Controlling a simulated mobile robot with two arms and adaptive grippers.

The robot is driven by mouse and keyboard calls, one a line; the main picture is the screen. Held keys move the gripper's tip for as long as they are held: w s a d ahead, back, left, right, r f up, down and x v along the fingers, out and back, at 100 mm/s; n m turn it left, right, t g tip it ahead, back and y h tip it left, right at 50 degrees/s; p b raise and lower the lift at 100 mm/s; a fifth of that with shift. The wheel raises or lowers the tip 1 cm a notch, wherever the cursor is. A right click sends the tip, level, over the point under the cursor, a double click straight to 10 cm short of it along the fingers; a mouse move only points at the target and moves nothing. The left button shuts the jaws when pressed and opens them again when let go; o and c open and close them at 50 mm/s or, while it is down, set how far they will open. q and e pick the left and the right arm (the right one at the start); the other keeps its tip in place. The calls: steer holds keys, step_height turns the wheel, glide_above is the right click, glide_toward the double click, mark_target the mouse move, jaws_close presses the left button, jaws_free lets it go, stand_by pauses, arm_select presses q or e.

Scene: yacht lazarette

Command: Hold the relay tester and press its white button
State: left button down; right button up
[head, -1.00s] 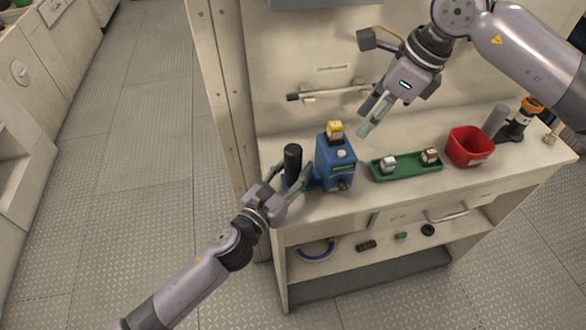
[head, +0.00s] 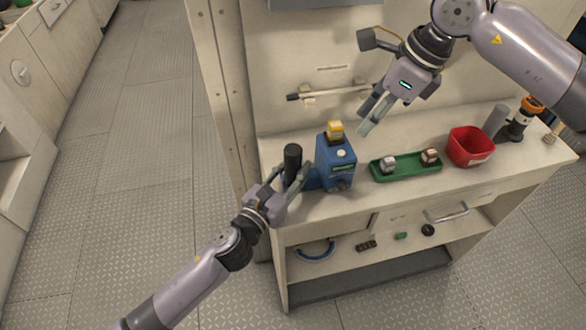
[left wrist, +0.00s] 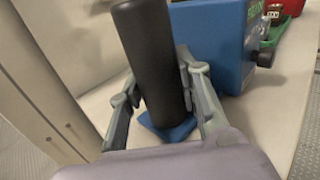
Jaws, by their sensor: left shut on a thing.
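The relay tester is a blue box (head: 336,172) on the worktop, with a black upright handle (head: 292,160) on its left side and a yellow-topped relay (head: 335,131) on top.
A green tray (head: 405,167) with two small relays stands right of the tester. Beyond it are a red bin (head: 470,147) and an orange-and-black object (head: 525,113). A rail (head: 330,92) runs along the back wall. The worktop's front edge is close to the tester.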

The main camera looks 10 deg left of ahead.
jaws_close()
stand_by(1.4)
